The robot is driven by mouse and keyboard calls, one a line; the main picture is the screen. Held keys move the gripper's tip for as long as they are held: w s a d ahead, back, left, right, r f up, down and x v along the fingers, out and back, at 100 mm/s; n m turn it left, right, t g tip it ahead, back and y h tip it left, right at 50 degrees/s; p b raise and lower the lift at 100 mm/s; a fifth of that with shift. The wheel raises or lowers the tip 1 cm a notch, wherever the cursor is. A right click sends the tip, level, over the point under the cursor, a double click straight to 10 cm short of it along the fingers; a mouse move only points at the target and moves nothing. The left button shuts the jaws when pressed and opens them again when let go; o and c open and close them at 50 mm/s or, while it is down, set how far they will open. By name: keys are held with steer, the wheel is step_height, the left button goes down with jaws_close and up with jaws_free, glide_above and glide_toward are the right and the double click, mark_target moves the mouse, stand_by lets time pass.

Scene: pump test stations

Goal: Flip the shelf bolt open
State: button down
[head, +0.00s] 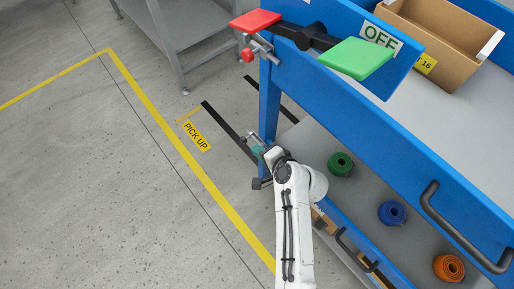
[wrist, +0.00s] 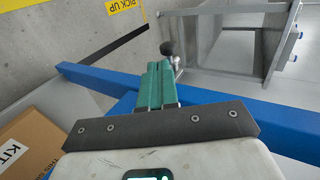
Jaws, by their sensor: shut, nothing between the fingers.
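My gripper (head: 258,151) is low at the left end of the blue-framed shelf unit, beside its corner post. In the wrist view its two teal fingers (wrist: 159,68) are shut together and empty. A dark round knob on a metal stem (wrist: 168,48) shows just beyond the fingertips; it looks like the shelf bolt's handle, and I cannot tell whether it touches them. In the head view a small metal fitting (head: 249,138) shows by the post near my fingertips, partly hidden. A second bolt-like fitting with a red knob (head: 247,55) sits higher on the frame.
Green (head: 340,164), blue (head: 392,213) and orange (head: 448,268) coils lie on the lower shelf. A cardboard box (wrist: 35,140) is at lower left. The floor left is clear.

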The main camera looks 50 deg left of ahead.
steer(key=p+v, duration=0.2)
steer(key=v, duration=0.8)
stand_by(0.3)
